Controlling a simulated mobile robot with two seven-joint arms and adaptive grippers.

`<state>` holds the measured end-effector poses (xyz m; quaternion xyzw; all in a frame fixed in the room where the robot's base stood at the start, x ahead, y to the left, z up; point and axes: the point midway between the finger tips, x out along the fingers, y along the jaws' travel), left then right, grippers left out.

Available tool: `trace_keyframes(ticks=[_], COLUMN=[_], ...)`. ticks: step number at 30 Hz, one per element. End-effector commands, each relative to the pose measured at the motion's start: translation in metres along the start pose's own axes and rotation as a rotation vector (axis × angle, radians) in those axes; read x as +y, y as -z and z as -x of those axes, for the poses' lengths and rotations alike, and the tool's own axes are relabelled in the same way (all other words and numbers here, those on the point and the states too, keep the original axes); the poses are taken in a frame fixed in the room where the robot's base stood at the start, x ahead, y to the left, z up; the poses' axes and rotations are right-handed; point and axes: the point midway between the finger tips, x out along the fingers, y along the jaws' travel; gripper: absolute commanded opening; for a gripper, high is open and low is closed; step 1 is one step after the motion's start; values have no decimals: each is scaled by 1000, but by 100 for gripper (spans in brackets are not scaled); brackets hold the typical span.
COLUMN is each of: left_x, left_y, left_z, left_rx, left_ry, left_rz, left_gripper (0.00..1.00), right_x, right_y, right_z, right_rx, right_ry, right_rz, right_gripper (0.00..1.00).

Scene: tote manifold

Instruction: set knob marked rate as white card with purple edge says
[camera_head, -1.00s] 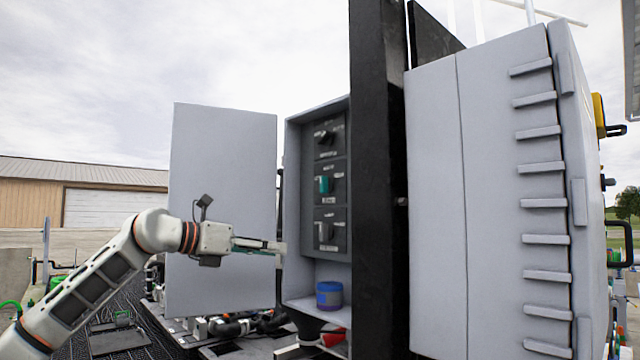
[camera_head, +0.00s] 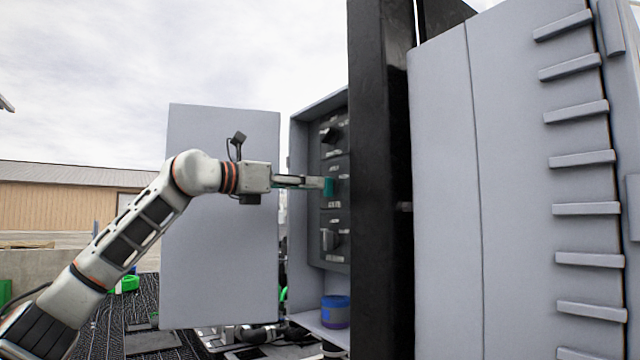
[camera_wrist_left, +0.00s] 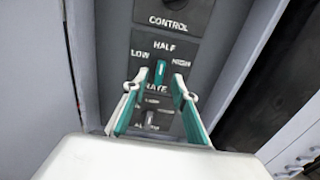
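The rate knob (camera_wrist_left: 160,72) is a teal bar handle on a dark panel, pointing up at HALF, with LOW on its left and HIGH on its right. In the head view the teal knob (camera_head: 329,187) is the middle of three in the open cabinet. My left gripper (camera_wrist_left: 158,86) is open, with one teal-padded finger on each side of the knob and small gaps visible. In the head view my left gripper (camera_head: 318,183) reaches the knob from the left. My right gripper is not in view. I see no white card with a purple edge.
A dark knob (camera_head: 328,135) sits above and a grey one (camera_head: 328,239) below. A blue and purple jar (camera_head: 335,312) stands on the cabinet floor. The open cabinet door (camera_head: 220,270) is behind my left arm. A black post (camera_head: 380,200) stands close on the right.

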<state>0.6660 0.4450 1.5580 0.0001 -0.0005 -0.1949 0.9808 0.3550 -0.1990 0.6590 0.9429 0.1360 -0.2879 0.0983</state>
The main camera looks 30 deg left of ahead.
Motion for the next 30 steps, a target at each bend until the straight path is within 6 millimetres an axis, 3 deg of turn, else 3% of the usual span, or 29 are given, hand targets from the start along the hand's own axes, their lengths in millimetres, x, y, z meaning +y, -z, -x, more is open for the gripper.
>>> trace_keyframes(ticks=[7, 17, 21, 30], left_x=[0, 0, 0, 0], left_y=[-1, 0, 0, 0], left_z=[-28, -33, -33, -33], left_rx=[0, 0, 0, 0], left_ry=[1, 0, 0, 0], left_rz=[0, 1, 0, 10], left_gripper=[27, 27, 0, 0], right_x=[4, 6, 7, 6], right_y=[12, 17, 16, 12], right_z=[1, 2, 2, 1], right_rx=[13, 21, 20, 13], right_ry=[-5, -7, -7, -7], right_rz=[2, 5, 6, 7], right_gripper=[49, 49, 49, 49])
